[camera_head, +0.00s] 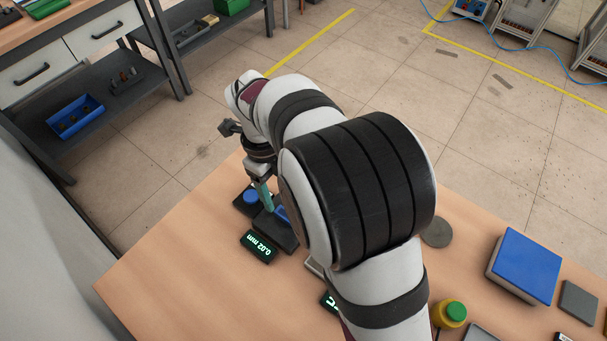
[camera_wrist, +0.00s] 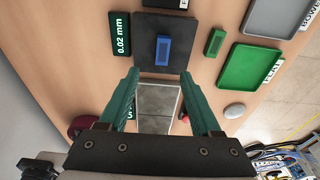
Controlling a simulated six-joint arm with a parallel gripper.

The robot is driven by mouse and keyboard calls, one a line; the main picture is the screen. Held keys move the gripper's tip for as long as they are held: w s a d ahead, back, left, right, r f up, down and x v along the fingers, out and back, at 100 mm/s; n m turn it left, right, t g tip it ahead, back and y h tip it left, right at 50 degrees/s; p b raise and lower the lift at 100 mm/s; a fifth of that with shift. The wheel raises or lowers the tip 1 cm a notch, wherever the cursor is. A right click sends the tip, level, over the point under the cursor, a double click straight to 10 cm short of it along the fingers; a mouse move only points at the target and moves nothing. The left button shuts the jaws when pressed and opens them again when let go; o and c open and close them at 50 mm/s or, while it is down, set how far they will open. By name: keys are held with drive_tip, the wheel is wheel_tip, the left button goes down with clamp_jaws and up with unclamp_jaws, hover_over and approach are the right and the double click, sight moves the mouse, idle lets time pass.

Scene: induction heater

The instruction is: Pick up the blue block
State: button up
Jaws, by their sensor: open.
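The blue block (camera_wrist: 164,51) lies on a dark square plate (camera_wrist: 147,28) in the wrist view, ahead of my gripper. In the head view the blue block (camera_head: 283,214) is partly hidden behind my arm. My gripper (camera_wrist: 160,74) has two teal fingers spread apart, with nothing held between them. The fingertips appear just short of the block in the wrist view, one toward each side. In the head view a teal finger of my gripper (camera_head: 264,195) shows above the dark plate (camera_head: 275,232); the gap to the block cannot be told.
A 0.02 mm display (camera_wrist: 120,34) stands left of the plate. A green block (camera_wrist: 215,42), a green tray (camera_wrist: 232,82) and a grey tray (camera_wrist: 262,27) lie to the right. A grey square plate (camera_wrist: 157,105) shows between the fingers. The table's left side (camera_head: 150,277) is clear.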

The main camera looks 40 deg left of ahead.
drive_tip(key=f, duration=0.9)
drive_tip(key=shift+w+d+f, duration=0.1)
drive_tip(key=shift+w+d, duration=0.1)
drive_tip(key=shift+d, duration=0.1)
clamp_jaws()
